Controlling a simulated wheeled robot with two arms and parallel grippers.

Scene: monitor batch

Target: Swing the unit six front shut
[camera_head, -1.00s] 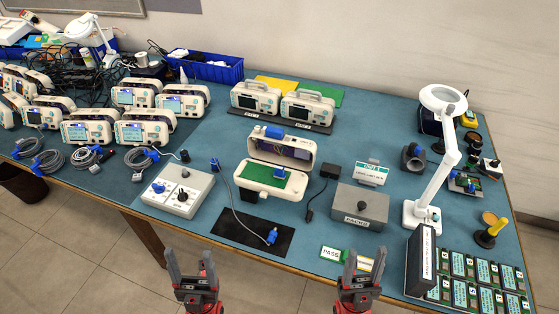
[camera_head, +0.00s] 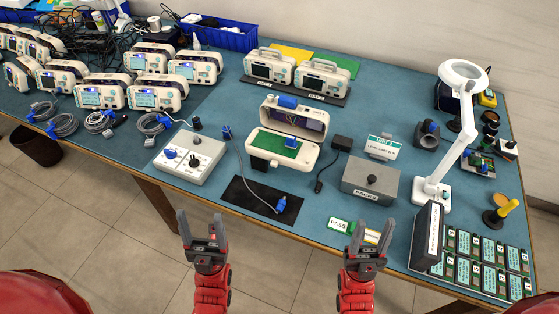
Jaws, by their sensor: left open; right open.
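An open cream monitor, which I take as unit six, stands mid-table. Its upright rear shell (camera_head: 313,119) shows a dark interior, with a blue part on top. Its front half (camera_head: 304,160) lies folded out toward me, with a green board (camera_head: 275,146) and a small blue part in it. A small sign (camera_head: 383,146) stands to its right; its text is too small to read surely. My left gripper (camera_head: 202,216) is open and empty at the table's front edge. My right gripper (camera_head: 374,226) is open and empty by the PASS card (camera_head: 339,224). Neither touches the monitor.
A black mat (camera_head: 240,200) with a blue-ended cable lies before the monitor. A grey control box (camera_head: 189,157) is left, a grey PACKS box (camera_head: 371,181) right. A magnifier lamp (camera_head: 432,191) and a dark upright box (camera_head: 426,236) stand further right. Closed monitors (camera_head: 270,68) stand behind.

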